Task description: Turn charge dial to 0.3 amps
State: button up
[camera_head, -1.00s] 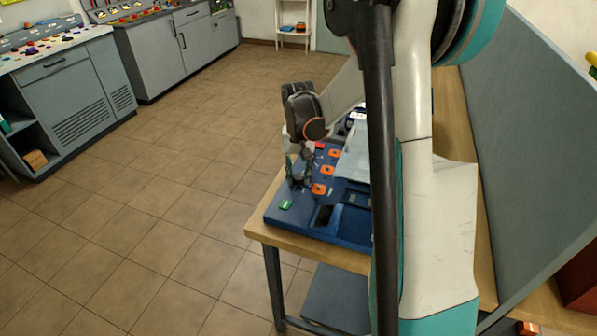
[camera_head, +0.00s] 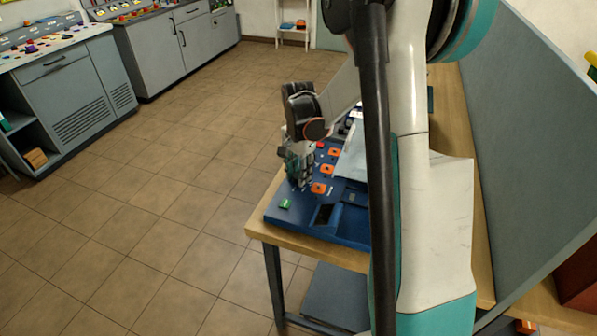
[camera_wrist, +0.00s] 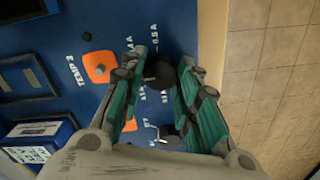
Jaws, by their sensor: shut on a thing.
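The black charge dial (camera_wrist: 160,71) sits on the blue panel (camera_wrist: 90,20), with amp markings such as 0.5 A printed around it in white. My gripper (camera_wrist: 159,66) points down at the panel, its teal fingers on either side of the dial and shut on it. In the head view my gripper (camera_head: 298,168) is over the left edge of the blue panel (camera_head: 276,217), and the dial is hidden behind the fingers. The dial's pointer is hidden, so its setting cannot be read.
Other orange knobs (camera_head: 319,188) and a green piece (camera_head: 285,204) are on the panel. The wooden table (camera_head: 262,230) ends just left of the panel, with open tiled floor (camera_head: 180,210) beyond.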

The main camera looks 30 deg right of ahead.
dwell(0.5)
jog(key=o, duration=1.1)
notch_tip(320, 180, up, 12)
jog(key=shift+r, duration=0.1)
